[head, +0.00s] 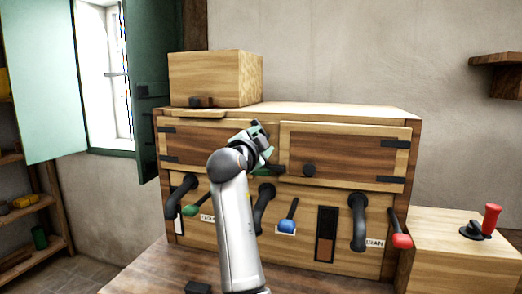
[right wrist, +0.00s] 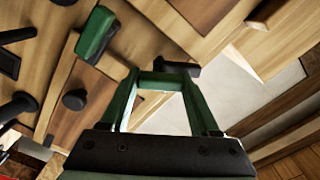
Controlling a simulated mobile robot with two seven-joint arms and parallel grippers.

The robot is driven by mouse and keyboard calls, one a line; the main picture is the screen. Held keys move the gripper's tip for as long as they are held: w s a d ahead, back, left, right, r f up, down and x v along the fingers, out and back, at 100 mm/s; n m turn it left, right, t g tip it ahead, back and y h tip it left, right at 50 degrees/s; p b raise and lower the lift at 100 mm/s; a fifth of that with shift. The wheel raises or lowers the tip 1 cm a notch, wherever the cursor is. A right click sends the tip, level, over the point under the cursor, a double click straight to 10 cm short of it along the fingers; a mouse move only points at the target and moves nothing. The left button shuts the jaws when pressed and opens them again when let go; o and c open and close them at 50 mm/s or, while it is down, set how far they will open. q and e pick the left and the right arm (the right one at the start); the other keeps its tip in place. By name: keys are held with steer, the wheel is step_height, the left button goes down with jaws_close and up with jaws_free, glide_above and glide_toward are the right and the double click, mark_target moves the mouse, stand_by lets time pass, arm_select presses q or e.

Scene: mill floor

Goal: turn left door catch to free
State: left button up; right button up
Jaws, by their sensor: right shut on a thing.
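The cabinet (head: 345,112) has a left door (head: 195,140) and a right door (head: 345,150) side by side. My right gripper (head: 264,143) is at the left door's inner edge, where the arm hides part of the door. In the right wrist view its green fingers (right wrist: 165,78) are shut on a small dark piece (right wrist: 188,68), which appears to be the left door catch. Its exact angle is hard to tell. A green-handled catch (head: 268,170) lies near the right door's left edge; it also shows in the right wrist view (right wrist: 97,36). My left gripper is not in view.
A wooden box (head: 215,75) stands on top. A round knob (head: 309,170) sits on the right door. Below are curved black handles (head: 358,220) and a green lever (head: 195,210), blue lever (head: 287,226) and red lever (head: 401,240). A red-handled switch (head: 491,218) stands at right.

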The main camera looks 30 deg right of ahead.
steer(key=shift+m+b, duration=0.3)
steer(key=shift+m, duration=1.3)
steer(key=o, duration=1.4)
steer(key=shift+c, duration=0.2)
steer(key=shift+b, duration=0.3)
steer(key=b+v, duration=0.1)
steer(key=v, duration=1.1)
steer(key=shift+s, duration=0.25)
